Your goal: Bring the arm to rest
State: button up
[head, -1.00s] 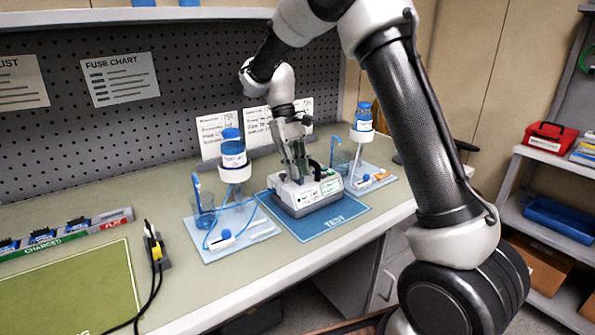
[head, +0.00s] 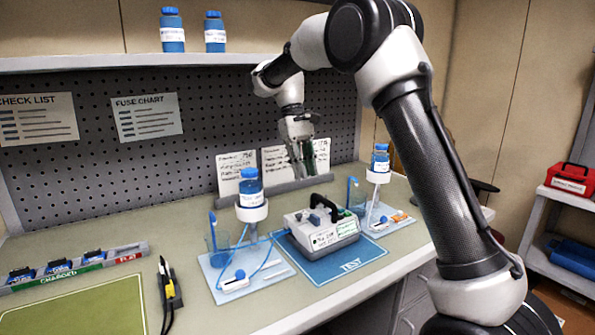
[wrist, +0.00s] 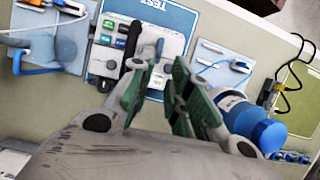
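My arm reaches over the bench from the right in the head view. My gripper (head: 303,158) points down above and behind the grey-white pump (head: 322,232), apart from it. In the wrist view my gripper (wrist: 166,72) shows a gap between its green-padded fingers, with nothing held. The pump, with a black handle, stands on the blue TEST mat (head: 335,272); it also shows beyond the fingertips in the wrist view (wrist: 112,45).
Blue bottles on white stands flank the pump, left (head: 250,188) and right (head: 380,160), each on a pale blue tray. Cards (head: 237,166) stand behind. A charging strip (head: 75,265) and green mat (head: 80,308) lie left. A shelf (head: 150,62) runs above.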

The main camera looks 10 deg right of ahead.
jog(key=shift+t, duration=0.4)
jog(key=x, duration=0.4)
jog(key=shift+f, duration=0.4)
jog(key=s+d+r+m+t, duration=0.1)
jog(key=s+d, duration=0.4)
jog(key=s, duration=0.5)
jog(key=s+d+r+m+t+y, duration=0.1)
jog(key=s+d+r+t, duration=0.2)
jog(key=s, duration=0.7)
jog(key=s+d+r+m+t, duration=0.1)
jog(key=s+d+r+t, duration=0.1)
jog(key=s+d, duration=0.6)
jog(key=s+t, duration=0.1)
jog(key=s, duration=0.1)
jog(key=shift+s+m+t+y, duration=0.3)
jog(key=shift+m+t, duration=0.1)
jog(key=shift+r, duration=0.1)
